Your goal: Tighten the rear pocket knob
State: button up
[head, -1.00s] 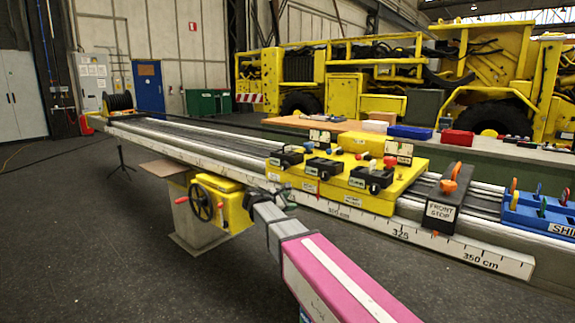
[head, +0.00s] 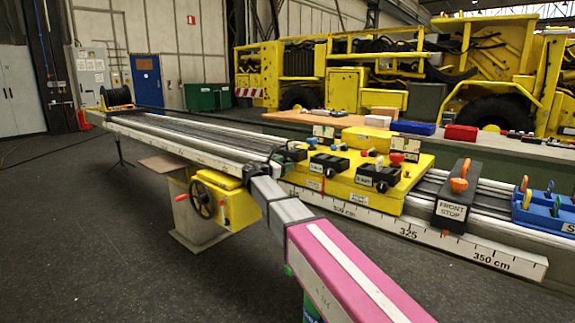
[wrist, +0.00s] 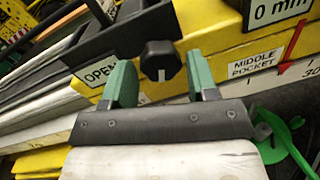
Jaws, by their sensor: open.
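A black knob (wrist: 160,60) shows in the wrist view between the two green fingertips of my gripper (wrist: 155,85). A white line marks its front. It sits at the end of a black block, beside an "OPEN" label (wrist: 101,73) partly covered by the left finger. My gripper is open, one finger on each side of the knob; I cannot tell whether either touches it. In the head view my gripper (head: 277,160) is at the leftmost black pocket block (head: 296,152) on the yellow carriage (head: 365,190) and hides part of it.
A "MIDDLE POCKET" label (wrist: 256,63) is right of the knob. Two more black pocket blocks (head: 328,163) sit along the carriage. The front stop (head: 453,203) stands further right on the rail. A handwheel (head: 202,199) is below and left.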

jog(key=shift+x, duration=1)
jog(key=c, duration=0.6)
